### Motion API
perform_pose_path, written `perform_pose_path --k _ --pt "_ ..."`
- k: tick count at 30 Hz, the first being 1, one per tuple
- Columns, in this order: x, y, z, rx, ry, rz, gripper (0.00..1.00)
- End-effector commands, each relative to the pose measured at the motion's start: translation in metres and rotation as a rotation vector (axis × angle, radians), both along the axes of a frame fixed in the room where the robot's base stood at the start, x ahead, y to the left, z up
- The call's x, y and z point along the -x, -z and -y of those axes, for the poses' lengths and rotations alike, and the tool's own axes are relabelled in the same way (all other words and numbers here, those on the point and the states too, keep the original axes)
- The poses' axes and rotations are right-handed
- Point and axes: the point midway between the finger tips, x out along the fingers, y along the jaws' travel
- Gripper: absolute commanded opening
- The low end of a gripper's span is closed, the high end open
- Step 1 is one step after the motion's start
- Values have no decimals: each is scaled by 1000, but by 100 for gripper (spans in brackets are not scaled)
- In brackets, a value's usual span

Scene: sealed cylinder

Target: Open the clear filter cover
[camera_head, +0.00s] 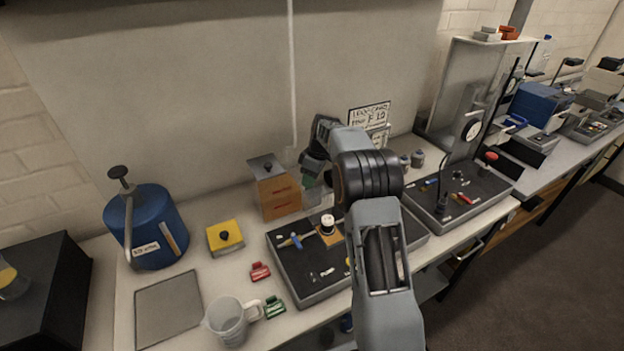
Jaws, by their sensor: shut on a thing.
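My arm reaches over the bench, and my gripper (310,181) points down just right of the wooden-looking box. It is small and dark in this view, and its fingertips are hard to make out. It is shut on what looks like the clear filter cover (313,196), a pale see-through piece directly under it. My forearm and wrist hide the right side of that spot. I cannot tell whether the cover is raised or seated.
The wooden-looking box (276,190) stands close left of my gripper. A dark tray (295,279) with small parts lies in front. A blue canister (146,228), a yellow block (225,238) and a clear jug (228,321) are further left. A sign (369,117) stands behind my arm.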

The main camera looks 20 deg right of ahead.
Motion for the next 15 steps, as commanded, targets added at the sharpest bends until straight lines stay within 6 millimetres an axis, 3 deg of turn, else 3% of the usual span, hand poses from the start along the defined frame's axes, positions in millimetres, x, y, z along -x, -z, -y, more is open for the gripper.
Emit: perform_pose_path --k 1,15 --pt "7 15 4 4 -3 -38 0" --pt "5 16 0 3 -10 -41 0"
